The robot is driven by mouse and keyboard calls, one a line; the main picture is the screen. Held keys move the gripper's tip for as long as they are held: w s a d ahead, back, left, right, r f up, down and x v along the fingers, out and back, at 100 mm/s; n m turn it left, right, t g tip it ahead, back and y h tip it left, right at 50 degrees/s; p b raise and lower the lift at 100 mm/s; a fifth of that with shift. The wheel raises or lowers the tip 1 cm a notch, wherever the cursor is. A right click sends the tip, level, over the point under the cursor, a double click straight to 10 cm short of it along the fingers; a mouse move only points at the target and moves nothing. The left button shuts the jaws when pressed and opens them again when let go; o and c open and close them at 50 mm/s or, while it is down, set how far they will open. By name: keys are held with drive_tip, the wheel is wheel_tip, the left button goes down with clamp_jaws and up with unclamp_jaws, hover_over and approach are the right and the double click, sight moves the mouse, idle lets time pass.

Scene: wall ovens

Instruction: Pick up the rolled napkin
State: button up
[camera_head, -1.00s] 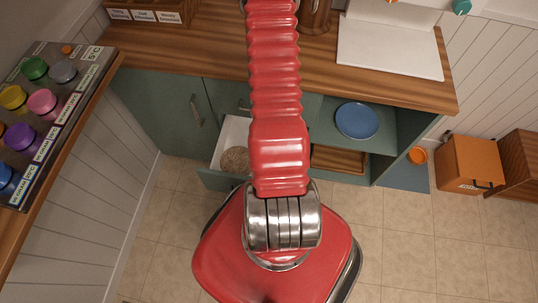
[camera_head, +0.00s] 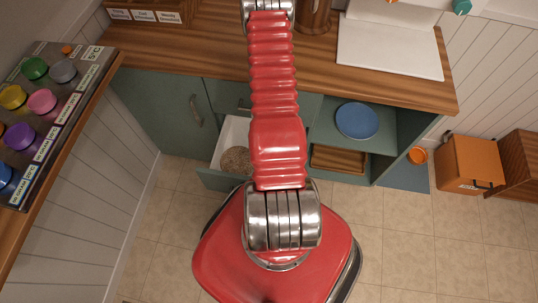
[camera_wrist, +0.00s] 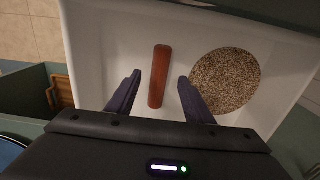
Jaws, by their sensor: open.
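The rolled napkin, a reddish-brown roll (camera_wrist: 159,76), lies in the open white drawer (camera_wrist: 105,30) in the wrist view. My gripper (camera_wrist: 158,92) is open, with its two dark fingers on either side of the roll in the picture. Gaps show between the roll and both fingers. I cannot tell how far above the roll the fingers are. In the head view the open drawer (camera_head: 238,132) is partly hidden by my red arm, and neither the roll nor my gripper can be seen there.
A round speckled mat (camera_wrist: 225,80) lies in the drawer right of the roll, close to the right finger. The drawer walls surround both. A blue plate (camera_head: 357,120) and a wooden tray (camera_head: 338,159) sit in the open shelves. The wooden counter (camera_head: 210,50) is above.

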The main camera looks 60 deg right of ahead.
drive_tip(key=shift+f, duration=0.1)
drive_tip(key=shift+s+a+f, duration=0.1)
drive_tip(key=shift+f, duration=2.45)
drive_tip(key=shift+c, duration=0.4)
drive_tip(key=c, duration=1)
